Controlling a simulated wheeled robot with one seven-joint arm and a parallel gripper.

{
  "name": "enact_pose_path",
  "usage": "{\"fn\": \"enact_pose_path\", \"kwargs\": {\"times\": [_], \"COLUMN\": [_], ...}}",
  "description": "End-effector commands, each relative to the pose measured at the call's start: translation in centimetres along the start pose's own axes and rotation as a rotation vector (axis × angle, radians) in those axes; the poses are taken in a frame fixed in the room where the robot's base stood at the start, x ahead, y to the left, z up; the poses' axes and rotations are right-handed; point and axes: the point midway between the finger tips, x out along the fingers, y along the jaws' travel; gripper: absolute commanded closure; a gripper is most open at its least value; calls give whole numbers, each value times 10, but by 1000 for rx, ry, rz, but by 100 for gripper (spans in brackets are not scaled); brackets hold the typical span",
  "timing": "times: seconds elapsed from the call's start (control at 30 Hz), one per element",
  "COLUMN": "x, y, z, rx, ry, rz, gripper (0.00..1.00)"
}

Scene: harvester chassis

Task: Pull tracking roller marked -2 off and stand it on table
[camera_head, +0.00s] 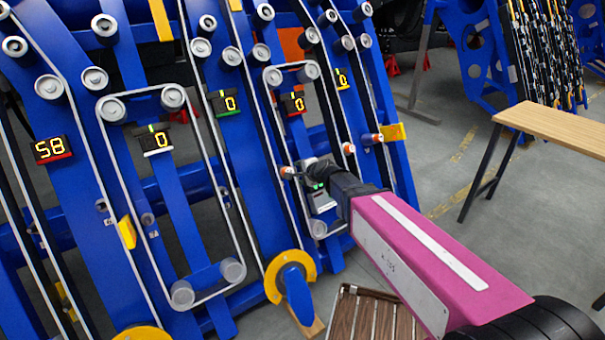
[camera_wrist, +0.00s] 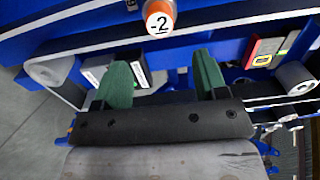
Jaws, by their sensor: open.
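The tracking roller marked -2 (camera_wrist: 159,18) shows in the wrist view at the top centre, with an orange rim and a white face. My gripper (camera_wrist: 161,62) has two green fingers spread apart, with nothing held between them. The roller lies beyond the fingertips, roughly in line with the gap, and is apart from them. In the head view my gripper (camera_head: 318,172) is at the blue frame, close to an orange-and-white roller (camera_head: 288,172); its number is not readable there. The table (camera_head: 555,128) has a light wooden top and dark legs, at the right.
Other orange rollers (camera_head: 348,148) sit on the blue chassis (camera_head: 185,215), among belts, grey pulleys and digital displays (camera_head: 54,148). A brown slatted object (camera_head: 370,315) is low in front. The visible part of the tabletop is bare. Open grey floor lies between chassis and table.

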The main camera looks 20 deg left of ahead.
Motion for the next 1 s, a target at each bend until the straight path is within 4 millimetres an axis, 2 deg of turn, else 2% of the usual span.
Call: {"fn": "enact_pose_path", "kwargs": {"times": [0.27,0.8,1.0], "x": [25,94,113], "y": [0,0,1], "z": [-1,-1,0], "rx": [-2,-2,-2], "ry": [0,0,-1], "rz": [1,1,2], "gripper": [34,34,34]}}
